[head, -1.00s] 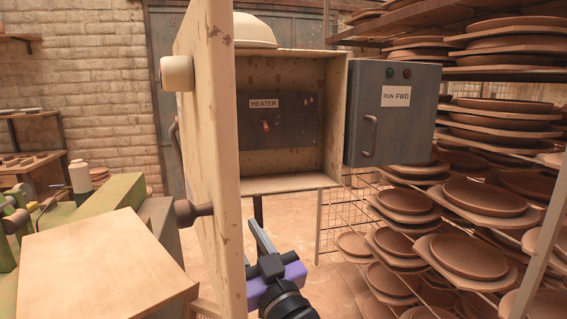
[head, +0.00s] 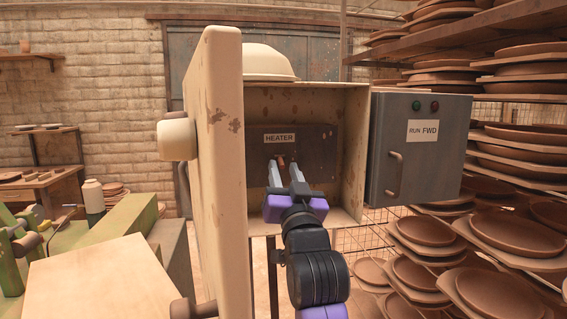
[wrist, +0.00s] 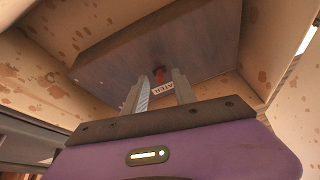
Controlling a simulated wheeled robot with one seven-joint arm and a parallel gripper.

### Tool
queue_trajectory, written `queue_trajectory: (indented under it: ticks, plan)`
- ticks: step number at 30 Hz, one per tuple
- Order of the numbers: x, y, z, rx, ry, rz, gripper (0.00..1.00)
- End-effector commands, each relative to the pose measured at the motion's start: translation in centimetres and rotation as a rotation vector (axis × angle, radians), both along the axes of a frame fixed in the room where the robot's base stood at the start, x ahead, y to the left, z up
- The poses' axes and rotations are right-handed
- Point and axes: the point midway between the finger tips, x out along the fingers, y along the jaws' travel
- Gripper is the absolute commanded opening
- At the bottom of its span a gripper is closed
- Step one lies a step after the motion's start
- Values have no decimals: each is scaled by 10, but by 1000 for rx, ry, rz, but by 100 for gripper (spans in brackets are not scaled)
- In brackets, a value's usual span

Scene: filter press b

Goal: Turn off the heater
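The cream cabinet (head: 352,130) stands with its door (head: 216,150) swung open to the left. Inside, a dark panel (head: 318,142) carries a white HEATER label (head: 280,138) and a small reddish switch (head: 281,159) below it. In the wrist view the switch (wrist: 159,73) shows just beyond the fingertips, in line with the gap, with the label (wrist: 162,89) upside down. My gripper (head: 284,164) is open, its two fingers reaching into the cabinet towards the panel. The wrist view also shows the gripper (wrist: 160,82) empty. I cannot tell whether a finger touches the switch.
A grey box marked RUN FWD (head: 418,150), with green and red buttons and a handle, adjoins the cabinet on the right. Racks of clay plates (head: 520,150) fill the right side. A pale tabletop (head: 105,280) is at the lower left. The cabinet walls closely surround my gripper.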

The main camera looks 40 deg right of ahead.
Motion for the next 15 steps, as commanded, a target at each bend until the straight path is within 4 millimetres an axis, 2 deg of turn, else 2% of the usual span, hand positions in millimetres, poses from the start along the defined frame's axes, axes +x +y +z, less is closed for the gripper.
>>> queue_trajectory:
  ticks: [6,13,14,15]
  plan:
    - [11,-7,6,0,0,1,33]
    - [12,-8,5,0,0,1,33]
    - [12,-8,5,0,0,1,31]
    - [12,-8,5,0,0,1,23]
